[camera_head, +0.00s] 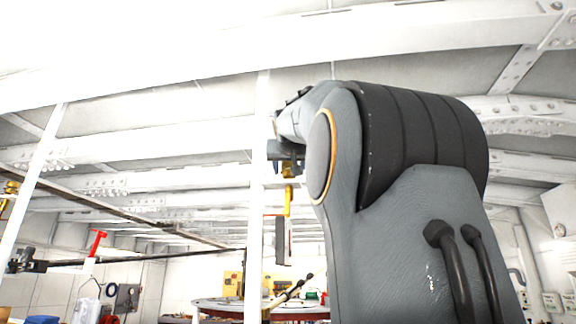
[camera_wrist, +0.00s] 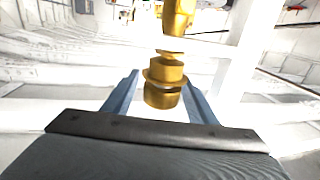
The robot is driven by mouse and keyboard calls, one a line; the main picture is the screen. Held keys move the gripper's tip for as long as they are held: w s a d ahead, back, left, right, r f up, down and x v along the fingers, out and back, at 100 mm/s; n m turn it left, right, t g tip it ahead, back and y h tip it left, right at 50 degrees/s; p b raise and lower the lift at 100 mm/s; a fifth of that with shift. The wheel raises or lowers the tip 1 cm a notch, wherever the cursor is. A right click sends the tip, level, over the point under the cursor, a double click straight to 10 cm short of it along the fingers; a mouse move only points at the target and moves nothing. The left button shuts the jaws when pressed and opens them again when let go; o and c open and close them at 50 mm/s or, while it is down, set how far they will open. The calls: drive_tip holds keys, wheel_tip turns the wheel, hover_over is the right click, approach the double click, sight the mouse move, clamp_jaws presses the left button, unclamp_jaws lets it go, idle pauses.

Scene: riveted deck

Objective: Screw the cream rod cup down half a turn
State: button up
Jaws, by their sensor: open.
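My gripper (camera_wrist: 160,82) shows in the wrist view with its two blue-grey fingers apart. A golden-yellow stepped fitting (camera_wrist: 163,98), with a wider collar, stands between the fingers. A gap shows on each side, so I see no grip on it. Another yellow piece (camera_wrist: 179,18) is just above it in the picture. In the head view, a small yellow fitting (camera_head: 289,168) hangs by the end of my arm, with a yellow bracket (camera_head: 287,198) below. The fingers are too small to tell there. I cannot make out a clearly cream cup in either view.
A white post (camera_head: 257,180) stands just left of my arm's end. White riveted beams (camera_head: 180,140) cross overhead. A long dark bar (camera_head: 140,260) runs at the left, near a red T-handle (camera_head: 97,241). A round table (camera_head: 215,304) with clutter stands behind, low down.

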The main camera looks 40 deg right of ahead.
drive_tip(key=shift+w+d, duration=0.25)
drive_tip(key=shift+w, duration=0.15)
drive_tip(key=shift+c, duration=0.3)
drive_tip(key=c, duration=1)
drive_tip(key=shift+w+f, duration=0.1)
drive_tip(key=shift+f, duration=0.05)
drive_tip(key=shift+g+h+b, duration=0.3)
drive_tip(key=shift+h+b, duration=0.1)
drive_tip(key=shift+b, duration=0.25)
drive_tip(key=shift+s+d+m+g+h+b, duration=0.15)
drive_tip(key=shift+s+m+g+h+b, duration=0.1)
drive_tip(key=shift+m+g+h+b, duration=0.45)
drive_tip(key=o, duration=1.1)
drive_tip(key=shift+c, duration=0.2)
